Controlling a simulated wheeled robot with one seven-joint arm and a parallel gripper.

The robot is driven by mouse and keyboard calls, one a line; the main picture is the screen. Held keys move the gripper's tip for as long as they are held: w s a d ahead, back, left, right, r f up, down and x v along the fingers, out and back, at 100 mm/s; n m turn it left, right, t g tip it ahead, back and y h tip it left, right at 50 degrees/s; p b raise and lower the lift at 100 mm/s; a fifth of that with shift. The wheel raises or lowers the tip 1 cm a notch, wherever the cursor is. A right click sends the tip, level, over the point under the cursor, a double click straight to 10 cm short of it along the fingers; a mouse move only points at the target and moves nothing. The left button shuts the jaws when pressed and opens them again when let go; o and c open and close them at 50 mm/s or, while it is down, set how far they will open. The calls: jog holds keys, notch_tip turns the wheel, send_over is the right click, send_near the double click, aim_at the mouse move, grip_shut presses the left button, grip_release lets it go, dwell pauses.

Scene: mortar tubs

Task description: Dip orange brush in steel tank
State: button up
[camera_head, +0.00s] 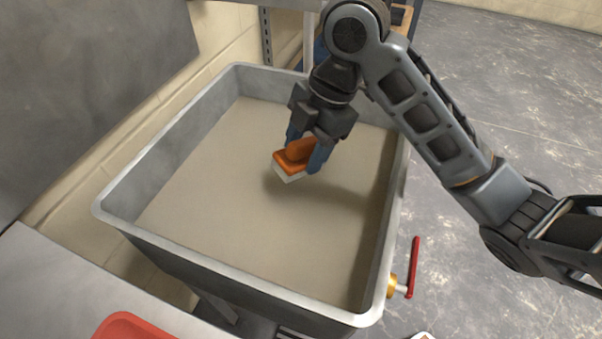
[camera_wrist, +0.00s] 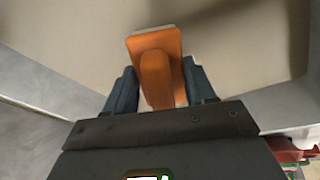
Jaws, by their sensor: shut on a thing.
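The orange brush (camera_head: 291,160) is in my gripper (camera_head: 308,150), its white bristle side facing down. My gripper is shut on the brush's handle, with one blue finger on each side. In the wrist view the orange brush (camera_wrist: 158,62) shows between the two fingers of my gripper (camera_wrist: 161,90). The steel tank (camera_head: 150,163) is a large grey rectangular tub filled with a flat beige-grey mix. The brush is inside the tank's outline, right of its middle, over the mix. A soft shadow lies beside it; whether the bristles touch the surface I cannot tell.
A red-handled valve (camera_head: 413,266) sticks out from the tank's right side. A red tray (camera_head: 128,327) lies on the grey bench (camera_head: 60,290) at the lower left. A block wall runs along the left. Open grey floor (camera_head: 510,110) lies to the right.

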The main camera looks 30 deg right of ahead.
aim_at(305, 139)
jog(key=shift+r+p, duration=4)
jog(key=shift+r, duration=1.05)
notch_tip(305, 139, up, 4)
jog(key=p, duration=0.3)
jog(key=shift+p, duration=0.35)
